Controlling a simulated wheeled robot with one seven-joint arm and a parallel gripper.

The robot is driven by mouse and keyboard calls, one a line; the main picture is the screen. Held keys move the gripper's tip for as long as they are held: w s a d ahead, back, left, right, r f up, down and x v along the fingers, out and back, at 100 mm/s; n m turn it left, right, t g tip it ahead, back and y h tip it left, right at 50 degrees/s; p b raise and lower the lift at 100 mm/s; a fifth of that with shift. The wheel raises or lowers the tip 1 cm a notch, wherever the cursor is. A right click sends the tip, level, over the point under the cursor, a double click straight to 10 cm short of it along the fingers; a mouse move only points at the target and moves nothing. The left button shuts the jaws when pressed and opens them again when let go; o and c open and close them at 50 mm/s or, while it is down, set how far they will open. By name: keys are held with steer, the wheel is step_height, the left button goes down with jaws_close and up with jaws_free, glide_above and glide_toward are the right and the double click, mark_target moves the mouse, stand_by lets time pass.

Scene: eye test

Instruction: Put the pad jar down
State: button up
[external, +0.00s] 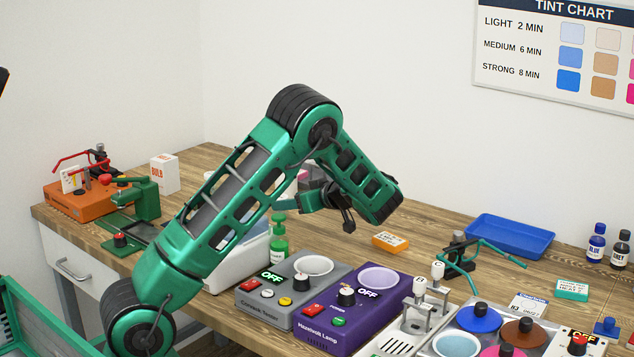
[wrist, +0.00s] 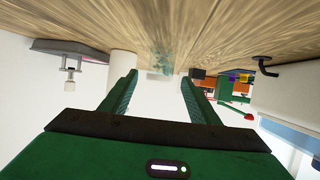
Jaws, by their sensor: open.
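My gripper (external: 287,202) is held low over the wooden bench, partly behind my forearm, with its fingers toward the picture's left. In the wrist view the green fingers (wrist: 159,78) are spread apart with nothing gripped between them. A clear, faintly greenish object (wrist: 163,62) stands on the bench beyond the fingertips, in line with the gap; it looks like the pad jar, but its outline is blurred. A pale cylinder (wrist: 124,63) stands beside it, partly behind the left finger. I cannot pick out the jar in the external view, where my arm covers that area.
A green pump bottle (external: 279,240) stands near the gripper. The grey tester (external: 262,304) and purple lamp (external: 395,290) are in front. An orange box (external: 390,241) lies to the right, a blue tray (external: 510,240) farther right. An orange machine (external: 85,204) and white box (external: 165,174) are left.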

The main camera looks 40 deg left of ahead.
steer(key=v, duration=0.6)
steer(key=shift+s, duration=0.1)
